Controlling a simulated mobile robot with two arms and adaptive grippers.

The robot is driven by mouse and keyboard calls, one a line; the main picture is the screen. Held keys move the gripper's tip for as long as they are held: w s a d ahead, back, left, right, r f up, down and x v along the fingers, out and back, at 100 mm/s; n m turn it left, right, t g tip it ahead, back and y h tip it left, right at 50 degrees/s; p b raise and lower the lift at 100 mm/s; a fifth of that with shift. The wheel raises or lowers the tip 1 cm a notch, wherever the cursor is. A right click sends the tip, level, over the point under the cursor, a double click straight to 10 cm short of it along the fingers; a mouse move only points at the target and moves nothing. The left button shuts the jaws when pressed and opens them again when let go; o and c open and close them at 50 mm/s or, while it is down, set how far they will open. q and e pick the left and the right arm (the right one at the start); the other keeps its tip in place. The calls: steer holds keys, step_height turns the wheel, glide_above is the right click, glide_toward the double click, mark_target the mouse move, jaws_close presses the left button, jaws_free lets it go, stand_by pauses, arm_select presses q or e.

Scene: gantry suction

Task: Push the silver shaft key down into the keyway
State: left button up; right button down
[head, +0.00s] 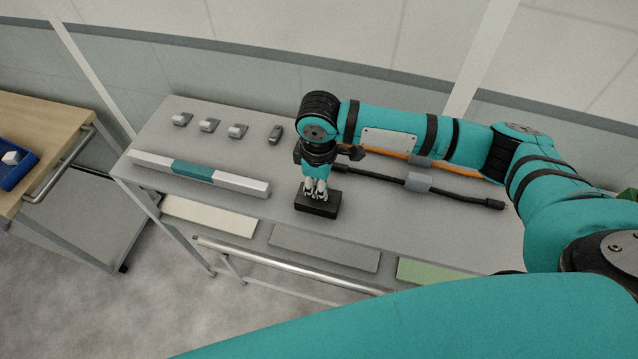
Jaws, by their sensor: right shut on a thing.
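My right gripper (316,193) points straight down at the front edge of the grey bench (235,205). Its fingertips are shut at the top of a small black block (320,209). The silver shaft key cannot be made out apart from the silvery fingertips; what they grip seems to be the key. The keyway is hidden by the fingers, so I cannot tell how deep the key sits. My left gripper is not in view.
A white and teal bar (233,180) lies left of the block. Several small grey fittings (208,126) stand behind it. A black cable with a grey box (418,182) lies to the right. A wooden-topped cart (35,125) stands left.

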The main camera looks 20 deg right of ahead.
steer(key=shift+f+b, duration=0.35)
steer(key=shift+f, duration=0.65)
steer(key=c, duration=1.3)
jaws_free()
steer(key=shift+o, duration=0.2)
step_height(320, 180, up, 12)
steer(key=shift+a+f, duration=0.1)
